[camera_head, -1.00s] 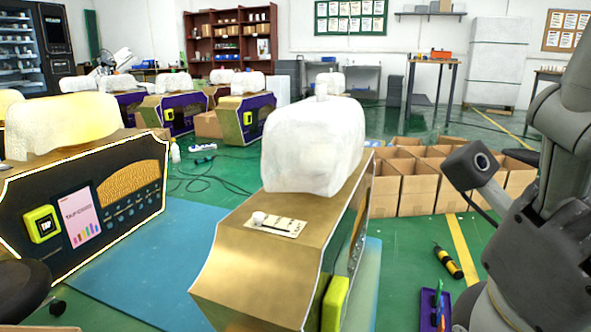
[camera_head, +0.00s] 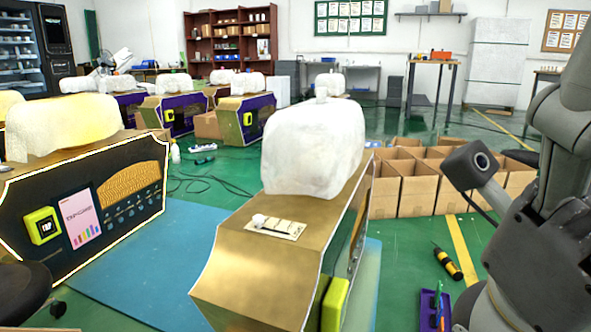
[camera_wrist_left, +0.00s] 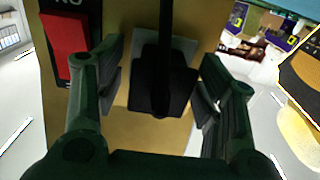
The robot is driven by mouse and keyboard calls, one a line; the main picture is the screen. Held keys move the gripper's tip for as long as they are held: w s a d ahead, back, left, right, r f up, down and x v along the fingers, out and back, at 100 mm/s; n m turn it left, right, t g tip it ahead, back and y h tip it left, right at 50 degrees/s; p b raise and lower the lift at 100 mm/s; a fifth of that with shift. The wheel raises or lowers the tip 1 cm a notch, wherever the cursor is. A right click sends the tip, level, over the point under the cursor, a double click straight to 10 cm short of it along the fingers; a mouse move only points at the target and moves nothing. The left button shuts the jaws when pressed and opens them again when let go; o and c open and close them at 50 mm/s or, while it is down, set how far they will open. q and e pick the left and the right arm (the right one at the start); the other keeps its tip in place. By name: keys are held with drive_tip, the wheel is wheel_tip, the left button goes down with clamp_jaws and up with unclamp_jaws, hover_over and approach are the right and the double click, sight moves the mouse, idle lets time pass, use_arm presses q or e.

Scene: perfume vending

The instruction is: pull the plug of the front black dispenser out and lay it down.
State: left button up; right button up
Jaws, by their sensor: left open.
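The front black dispenser (camera_head: 70,188), with a black front, gold trim and a cloudy wrapped top, stands at the left of the head view. In the left wrist view, a gold panel (camera_wrist_left: 125,15) fills the middle and carries a black plug (camera_wrist_left: 160,88) with a dark cable running up from it. A grey plate (camera_wrist_left: 185,48) shows behind the plug. My left gripper (camera_wrist_left: 160,75) is open, with one finger on each side of the plug and visible gaps between. In the head view I cannot make out the left gripper. My right gripper is not visible.
A red switch (camera_wrist_left: 65,45) sits beside the plug. A gold dispenser (camera_head: 275,262) stands at the centre on a blue mat (camera_head: 150,285). Open cardboard boxes (camera_head: 420,190) stand behind it. A yellow-black tool (camera_head: 447,262) and a purple tray (camera_head: 435,310) lie on the green floor.

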use_arm(q)
drive_tip(key=shift+p, duration=0.3)
idle(0.5)
drive_tip(key=shift+c, duration=0.2)
drive_tip(key=c, duration=1.3)
drive_tip(key=shift+p+v, duration=1.7)
drive_tip(key=shift+v, duration=1.35)
clamp_jaws()
drive_tip(key=o, duration=0.6)
unclamp_jaws()
drive_tip(key=shift+c, duration=1.4)
